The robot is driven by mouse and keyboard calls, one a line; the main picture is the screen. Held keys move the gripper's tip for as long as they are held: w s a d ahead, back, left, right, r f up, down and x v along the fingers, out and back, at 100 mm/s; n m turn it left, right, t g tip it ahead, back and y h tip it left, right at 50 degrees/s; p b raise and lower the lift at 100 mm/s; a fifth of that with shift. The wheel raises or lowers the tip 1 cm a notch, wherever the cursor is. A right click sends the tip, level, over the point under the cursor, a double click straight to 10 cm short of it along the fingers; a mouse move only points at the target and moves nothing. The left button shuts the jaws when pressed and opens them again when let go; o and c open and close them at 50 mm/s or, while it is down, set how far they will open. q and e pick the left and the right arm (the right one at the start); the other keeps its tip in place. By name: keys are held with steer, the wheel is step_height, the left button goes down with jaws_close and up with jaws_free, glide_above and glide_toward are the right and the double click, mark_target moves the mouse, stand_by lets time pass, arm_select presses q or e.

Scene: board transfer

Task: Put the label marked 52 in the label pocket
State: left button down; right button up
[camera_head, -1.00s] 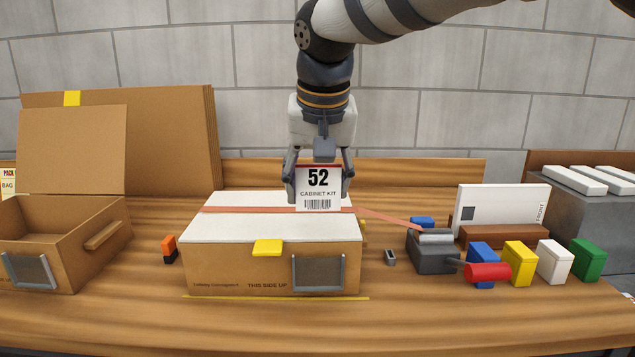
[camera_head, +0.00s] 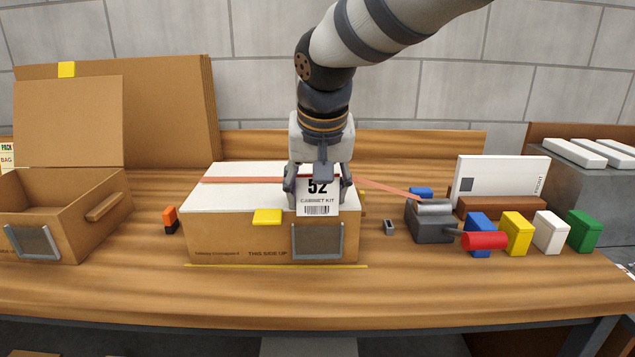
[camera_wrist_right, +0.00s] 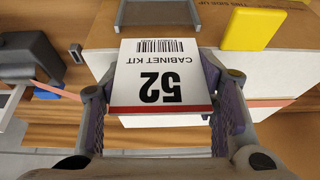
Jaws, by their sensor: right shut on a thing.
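The white label marked 52 (camera_head: 317,205) has a red band and a barcode and reads CABINET KIT. My right gripper (camera_head: 318,190) is shut on it, one finger at each side. The label hangs upright, its lower edge just above the label pocket (camera_head: 318,243), a grey-framed holder on the front of the closed box (camera_head: 225,238). In the right wrist view the label (camera_wrist_right: 160,78) appears upside down between the fingers, and the pocket (camera_wrist_right: 160,12) lies beyond its barcode edge. I cannot tell the exact gap between them. My left gripper is not in view.
A yellow tab (camera_head: 267,216) sits on the box front, left of the pocket. An open box (camera_head: 95,225) with its own grey pocket stands at left. A grey tape dispenser (camera_head: 430,222) with a red handle stands at right, near several small coloured boxes.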

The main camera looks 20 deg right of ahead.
steer(key=shift+s+f, duration=0.1)
steer(key=shift+f, duration=0.55)
steer(key=shift+o, duration=0.3)
steer(key=shift+s+f, duration=0.1)
steer(key=shift+f, duration=0.6)
steer(key=shift+c, duration=0.7)
steer(key=shift+a+r+g, duration=0.2)
steer(key=shift+r+g, duration=0.1)
steer(key=shift+r, duration=0.05)
steer(key=shift+c, duration=0.7)
steer(key=shift+a+r, duration=0.2)
steer(key=shift+r, duration=0.15)
steer(key=shift+w+a+r, duration=0.25)
steer(key=shift+w+r, duration=0.05)
steer(key=shift+r, duration=0.2)
steer(key=shift+w+r, duration=0.15)
steer(key=shift+r, duration=0.1)
steer(key=shift+c, duration=0.3)
